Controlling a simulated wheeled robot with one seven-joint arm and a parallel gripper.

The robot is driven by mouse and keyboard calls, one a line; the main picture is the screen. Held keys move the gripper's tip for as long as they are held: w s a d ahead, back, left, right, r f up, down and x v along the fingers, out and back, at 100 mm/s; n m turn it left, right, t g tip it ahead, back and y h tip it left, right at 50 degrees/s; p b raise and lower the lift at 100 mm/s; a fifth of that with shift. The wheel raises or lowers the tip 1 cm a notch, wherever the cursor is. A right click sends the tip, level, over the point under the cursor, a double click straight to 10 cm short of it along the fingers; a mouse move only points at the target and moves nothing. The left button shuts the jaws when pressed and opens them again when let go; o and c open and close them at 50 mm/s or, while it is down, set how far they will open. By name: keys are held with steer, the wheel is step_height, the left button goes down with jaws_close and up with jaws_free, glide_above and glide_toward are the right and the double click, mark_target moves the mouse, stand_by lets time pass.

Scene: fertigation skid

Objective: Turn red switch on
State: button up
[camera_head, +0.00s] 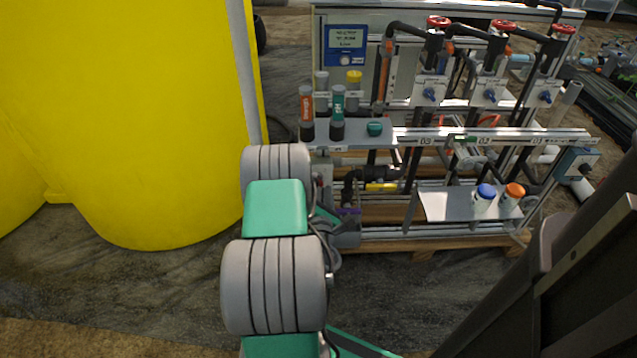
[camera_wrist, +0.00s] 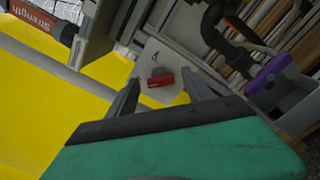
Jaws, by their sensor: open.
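The red switch (camera_wrist: 160,81) shows in the wrist view as a small red handle with a dark grey part, on a pale grey plate (camera_wrist: 158,60). My gripper (camera_wrist: 160,77) is open, with one dark finger on each side of the switch in the picture. Both fingers look apart from the switch, though the depth between them is hard to judge. Which setting the switch is in cannot be told. In the head view my arm covers the switch and my gripper.
A large yellow tank (camera_head: 130,110) stands left of my arm. The skid's shelf (camera_head: 365,133) holds several bottles, and a lower tray (camera_head: 440,205) holds a blue-capped and an orange-capped bottle. A purple-topped grey part (camera_wrist: 270,75) lies right of the gripper.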

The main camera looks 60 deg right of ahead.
steer(key=shift+w+d, duration=0.25)
steer(key=shift+d, duration=0.35)
steer(key=shift+c, duration=0.3)
jaws_close()
